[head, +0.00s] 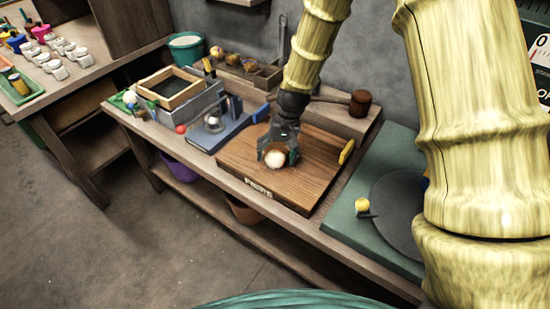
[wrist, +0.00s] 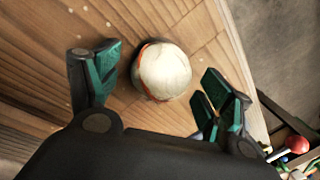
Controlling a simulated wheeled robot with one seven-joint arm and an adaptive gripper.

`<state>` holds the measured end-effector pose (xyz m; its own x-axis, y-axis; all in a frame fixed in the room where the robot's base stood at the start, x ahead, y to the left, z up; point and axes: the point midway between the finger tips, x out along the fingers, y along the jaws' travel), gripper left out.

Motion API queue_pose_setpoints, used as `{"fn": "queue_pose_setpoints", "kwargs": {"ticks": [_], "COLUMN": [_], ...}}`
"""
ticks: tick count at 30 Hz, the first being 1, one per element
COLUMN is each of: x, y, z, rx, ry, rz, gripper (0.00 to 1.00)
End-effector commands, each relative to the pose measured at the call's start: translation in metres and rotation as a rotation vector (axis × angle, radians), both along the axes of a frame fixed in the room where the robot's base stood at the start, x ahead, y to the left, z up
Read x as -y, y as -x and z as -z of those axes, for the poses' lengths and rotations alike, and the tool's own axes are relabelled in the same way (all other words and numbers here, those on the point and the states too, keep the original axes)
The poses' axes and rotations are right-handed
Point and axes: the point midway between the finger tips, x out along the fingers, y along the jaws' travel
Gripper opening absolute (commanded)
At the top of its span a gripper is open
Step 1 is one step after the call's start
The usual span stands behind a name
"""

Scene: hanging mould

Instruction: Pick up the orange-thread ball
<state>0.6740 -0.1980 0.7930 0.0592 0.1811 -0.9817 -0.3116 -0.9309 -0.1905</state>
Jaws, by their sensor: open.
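A cream-white ball with an orange line along its side (wrist: 163,72) lies on a brown wooden board; it also shows as a pale ball in the head view (head: 275,158). My gripper (head: 277,154) is above the board, pointing down, with its fingers around the ball. In the wrist view my gripper (wrist: 152,92) is open, one green-padded finger left of the ball and the other to its lower right. Gaps show between the ball and both fingers, so they look apart from it.
The wooden board (head: 300,175) lies on a long workbench. A blue plate (head: 222,133) with a shiny dome is to its left, and a mallet (head: 358,103) lies behind. A green mat (head: 350,236) with a yellow ball (head: 362,204) is to the right.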

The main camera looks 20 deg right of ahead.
Motion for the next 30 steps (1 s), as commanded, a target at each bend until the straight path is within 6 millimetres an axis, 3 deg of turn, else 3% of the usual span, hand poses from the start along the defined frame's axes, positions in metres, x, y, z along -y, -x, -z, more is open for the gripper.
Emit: {"fn": "queue_pose_setpoints", "kwargs": {"ticks": [10,18,19,30], "x": [-0.0009,-0.0009,-0.0009,-0.0008], "y": [-0.0005,-0.0004,-0.0004,-0.0007], "z": [0.0045,0.0045,0.0045,0.0000], "rx": [0.001,0.001,0.001,0.002], "ry": [0.000,0.000,0.000,0.001], "rz": [0.000,-0.001,-0.001,-0.001], "gripper": [0.80,0.31,0.29,0.29]}}
